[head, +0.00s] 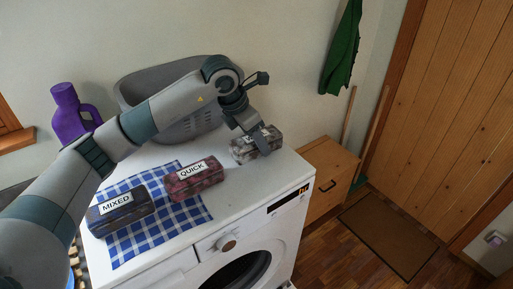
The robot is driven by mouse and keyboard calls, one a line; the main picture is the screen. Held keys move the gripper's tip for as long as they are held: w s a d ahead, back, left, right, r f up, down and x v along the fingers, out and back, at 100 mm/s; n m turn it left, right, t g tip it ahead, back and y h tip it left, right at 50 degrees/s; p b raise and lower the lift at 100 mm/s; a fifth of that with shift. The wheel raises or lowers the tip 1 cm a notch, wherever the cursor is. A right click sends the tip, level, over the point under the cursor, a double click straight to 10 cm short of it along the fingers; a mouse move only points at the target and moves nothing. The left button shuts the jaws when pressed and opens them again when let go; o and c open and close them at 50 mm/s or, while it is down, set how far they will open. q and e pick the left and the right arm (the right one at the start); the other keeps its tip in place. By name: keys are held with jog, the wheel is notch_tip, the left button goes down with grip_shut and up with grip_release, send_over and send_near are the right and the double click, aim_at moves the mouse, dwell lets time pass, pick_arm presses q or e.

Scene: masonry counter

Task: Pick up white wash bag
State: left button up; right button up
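The white wash bag (242,153) is a whitish-grey box-shaped bundle near the right end of the white machine top. Its label is mostly hidden by my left gripper (258,138), which is down over the bag, with a finger against its front side. Whether the fingers are closed on the bag cannot be told; the far finger is hidden. The bag appears to rest on the top. My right gripper is not in view.
A red bag labelled QUICK (195,178) and a dark blue bag labelled MIXED (120,211) lie on a blue checked cloth (152,245). A grey basket (135,92) and purple jug (68,108) stand behind. The machine top's front right (250,190) is clear.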

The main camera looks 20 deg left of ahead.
pick_arm(q)
jog(key=shift+s+d+r+b, duration=0.1)
jog(key=shift+d+r+b, duration=0.1)
jog(key=shift+r+b, duration=0.3)
jog(key=shift+d+r+b, duration=0.15)
jog(key=shift+r+b, duration=0.1)
jog(key=shift+r, duration=0.3)
jog(key=s+d+r+b, duration=0.4)
jog(key=d+r, duration=0.3)
jog(key=d, duration=0.2)
jog(key=shift+s+d, duration=0.3)
jog(key=shift+s, duration=0.45)
jog(key=shift+f, duration=0.1)
